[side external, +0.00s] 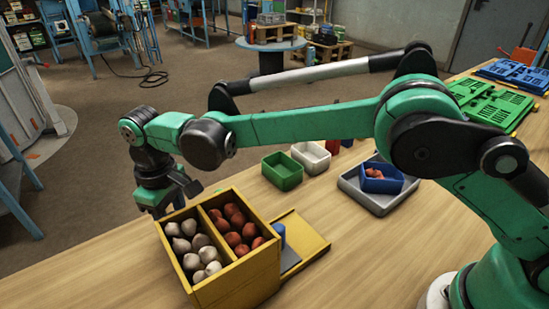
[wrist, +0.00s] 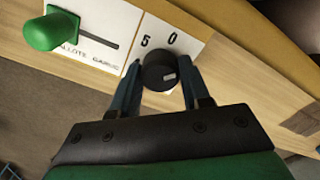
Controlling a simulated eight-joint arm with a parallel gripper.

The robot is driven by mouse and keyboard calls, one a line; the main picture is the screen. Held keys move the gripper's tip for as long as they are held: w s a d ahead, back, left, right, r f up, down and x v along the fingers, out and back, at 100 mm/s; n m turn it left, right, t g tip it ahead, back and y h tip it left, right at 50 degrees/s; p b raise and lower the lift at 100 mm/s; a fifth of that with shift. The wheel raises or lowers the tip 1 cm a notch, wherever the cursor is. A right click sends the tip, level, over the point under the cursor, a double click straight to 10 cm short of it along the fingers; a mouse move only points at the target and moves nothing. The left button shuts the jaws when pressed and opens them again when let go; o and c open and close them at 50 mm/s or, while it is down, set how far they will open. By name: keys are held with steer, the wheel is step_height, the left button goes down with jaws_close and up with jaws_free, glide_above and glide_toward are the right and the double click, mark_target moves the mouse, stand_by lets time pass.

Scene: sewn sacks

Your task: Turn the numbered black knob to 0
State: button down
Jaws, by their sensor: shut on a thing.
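The numbered black knob (wrist: 160,72) shows in the wrist view, on a white plate (wrist: 188,38) marked 5 and 0. A pale mark on the knob lies on its right side, not in line with either number's centre as far as I can tell. My gripper (wrist: 161,82) is shut on the knob, with one finger on each side of it. In the side external view my gripper (side external: 158,203) is at the left side of the yellow box (side external: 235,284); the knob is hidden there.
A green knob (wrist: 52,30) on a slotted, labelled plate is left of the black knob. Green (side external: 282,172) and white (side external: 311,157) bins and a grey tray (side external: 352,191) with a blue bin stand on the table.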

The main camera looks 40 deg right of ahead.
steer(key=n, duration=0.4)
steer(key=shift+n, duration=2.2)
steer(key=shift+c, duration=2.1)
jaws_free()
steer(key=shift+r, duration=2.9)
